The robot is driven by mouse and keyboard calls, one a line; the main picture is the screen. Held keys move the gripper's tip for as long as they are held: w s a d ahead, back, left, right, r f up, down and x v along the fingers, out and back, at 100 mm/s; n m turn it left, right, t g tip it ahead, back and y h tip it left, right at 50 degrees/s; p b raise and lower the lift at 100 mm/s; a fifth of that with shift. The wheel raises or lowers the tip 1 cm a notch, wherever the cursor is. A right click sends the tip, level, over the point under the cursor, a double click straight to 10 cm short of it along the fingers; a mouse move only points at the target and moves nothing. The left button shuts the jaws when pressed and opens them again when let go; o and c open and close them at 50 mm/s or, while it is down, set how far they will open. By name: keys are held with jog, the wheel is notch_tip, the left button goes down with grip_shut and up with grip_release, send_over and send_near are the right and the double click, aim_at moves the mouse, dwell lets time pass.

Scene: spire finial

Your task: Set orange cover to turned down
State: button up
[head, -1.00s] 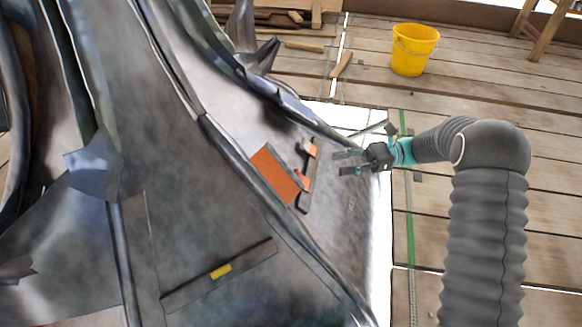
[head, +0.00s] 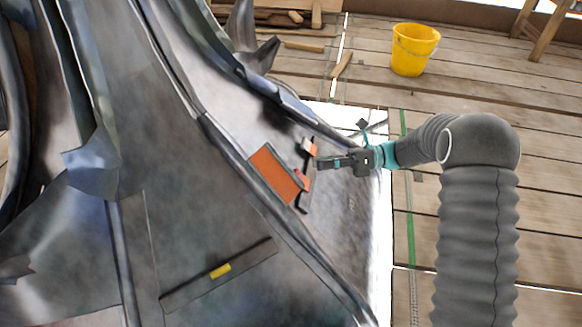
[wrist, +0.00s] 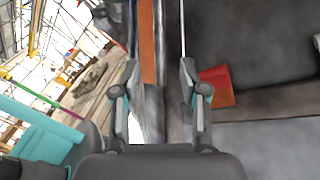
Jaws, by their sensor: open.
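The orange cover (head: 275,175) looks like a flat orange rectangle on the sloping grey metal of the spire in the head view. Small orange pieces (head: 304,182) sit along a dark strip to its right. My gripper (head: 320,162) is at that strip, just right of the cover, and hides part of the strip. In the wrist view my gripper (wrist: 160,68) has its fingers apart, with an orange strip (wrist: 147,42) showing between and beyond them. A red-orange block (wrist: 217,86) lies right of the fingers. I cannot tell whether the fingers touch anything.
The spire's grey metal (head: 180,120) fills the left, with raised seams. A dark bar with a yellow piece (head: 220,271) lies lower down. A yellow bucket (head: 415,50) stands on the plank floor (head: 470,85) at upper right. Wood pieces lie at the back.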

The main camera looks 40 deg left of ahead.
aim_at(278, 174)
jog(key=x, duration=0.8)
jog(key=shift+s+a+b, duration=0.2)
jog(key=shift+s+b, duration=0.05)
jog(key=shift+b, duration=0.15)
grip_shut()
